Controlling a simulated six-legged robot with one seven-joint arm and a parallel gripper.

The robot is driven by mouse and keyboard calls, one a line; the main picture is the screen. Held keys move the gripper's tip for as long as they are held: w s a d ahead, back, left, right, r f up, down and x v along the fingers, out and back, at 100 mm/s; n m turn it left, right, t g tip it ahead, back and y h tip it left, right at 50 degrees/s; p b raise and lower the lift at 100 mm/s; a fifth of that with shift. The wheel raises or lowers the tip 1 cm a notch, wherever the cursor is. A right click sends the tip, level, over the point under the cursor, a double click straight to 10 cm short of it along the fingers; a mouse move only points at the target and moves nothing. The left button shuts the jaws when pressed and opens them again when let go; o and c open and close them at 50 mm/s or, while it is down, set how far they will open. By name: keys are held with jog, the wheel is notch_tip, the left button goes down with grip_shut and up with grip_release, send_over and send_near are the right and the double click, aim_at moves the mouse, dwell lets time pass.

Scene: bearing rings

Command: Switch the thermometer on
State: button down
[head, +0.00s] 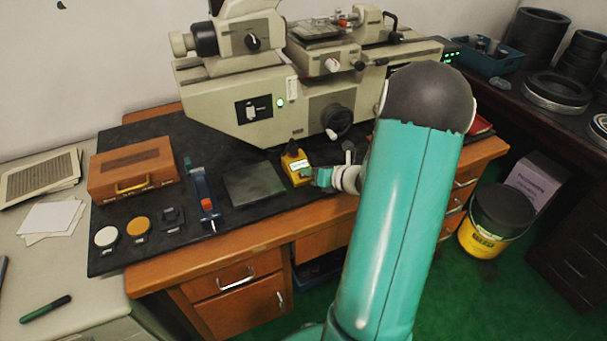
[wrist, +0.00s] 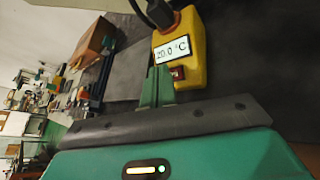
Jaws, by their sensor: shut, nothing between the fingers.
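The yellow thermometer (head: 296,166) lies on the dark mat near the bench's front edge, below the large machine. In the wrist view its yellow body (wrist: 196,70) fills the upper middle. Its display (wrist: 172,50) shows "20.0 °C". A small dark red switch (wrist: 178,73) sits below the display, with its left part close to my fingers. My gripper (wrist: 160,72) is shut and empty, its fingertips at the switch end of the thermometer. I cannot tell whether they touch it. In the head view my gripper (head: 316,178) is just right of the thermometer.
The large beige machine (head: 230,95) stands behind the thermometer. A dark flat plate (head: 254,184) lies left of it, then a blue tool with a red part (head: 207,203) and a wooden box (head: 132,168). Black rings (head: 556,90) are on the right-hand bench.

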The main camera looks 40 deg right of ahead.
jog(key=r, duration=0.1)
jog(key=s+r, duration=0.1)
jog(key=r, duration=0.1)
jog(key=s+r, duration=0.1)
jog(key=r, duration=0.1)
jog(key=shift+s+a+r, duration=0.15)
jog(key=shift+s+a, duration=0.1)
jog(key=shift+a, duration=0.1)
dwell(1.3)
